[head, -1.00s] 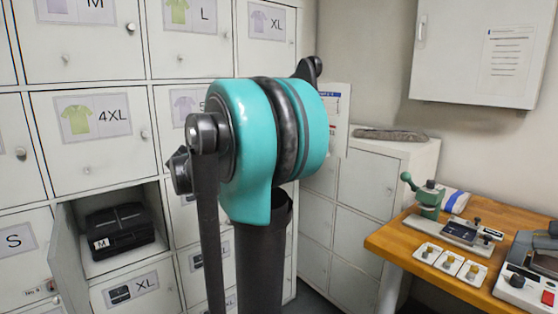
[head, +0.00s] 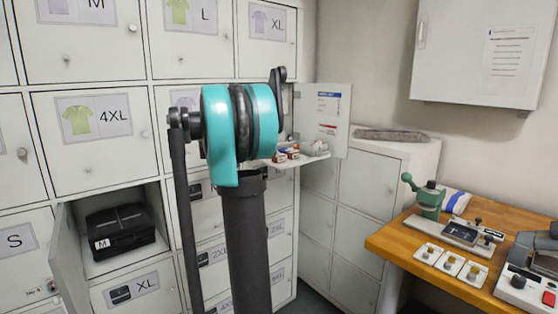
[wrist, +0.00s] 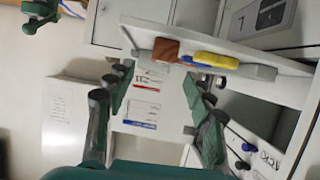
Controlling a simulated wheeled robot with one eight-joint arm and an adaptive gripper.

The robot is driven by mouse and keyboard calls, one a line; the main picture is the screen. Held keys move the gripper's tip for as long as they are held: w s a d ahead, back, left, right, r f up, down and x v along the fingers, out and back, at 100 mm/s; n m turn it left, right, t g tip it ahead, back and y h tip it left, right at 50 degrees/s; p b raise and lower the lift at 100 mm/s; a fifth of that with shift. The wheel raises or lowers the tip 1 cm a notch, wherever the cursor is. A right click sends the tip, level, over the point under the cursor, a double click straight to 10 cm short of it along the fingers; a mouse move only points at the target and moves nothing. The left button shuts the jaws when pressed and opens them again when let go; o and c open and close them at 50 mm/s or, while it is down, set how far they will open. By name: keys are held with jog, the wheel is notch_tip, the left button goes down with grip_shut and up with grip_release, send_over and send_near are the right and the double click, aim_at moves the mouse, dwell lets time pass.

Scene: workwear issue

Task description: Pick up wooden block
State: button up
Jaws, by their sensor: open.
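A brown block (wrist: 166,50), which looks like the wooden block, sits on a white shelf (wrist: 255,60) in the wrist view, beside a yellow item (wrist: 216,60). My gripper (wrist: 158,78) is open, its two green fingers spread and nothing between them. The block shows beyond the fingertips, apart from them. In the head view, my teal arm joint partly hides the open compartment, where small reddish-brown items (head: 280,157) lie on the shelf; I cannot tell which is the block. The gripper is hidden there.
Grey items (wrist: 144,55) lie beside the block. An open door with a notice (head: 332,115) stands at the compartment's right. Closed lockers (head: 95,130) surround it. A wooden bench (head: 400,243) with tools is at the right.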

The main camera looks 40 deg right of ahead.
aim_at(279, 158)
jog(key=shift+f+x, duration=0.15)
jog(key=shift+x, duration=1.55)
jog(key=shift+f+x, duration=0.15)
jog(key=shift+x, duration=1.6)
jog(key=shift+w+a, duration=0.15)
jog(key=shift+a, duration=0.05)
jog(key=c, duration=1)
jog(key=shift+r, duration=0.15)
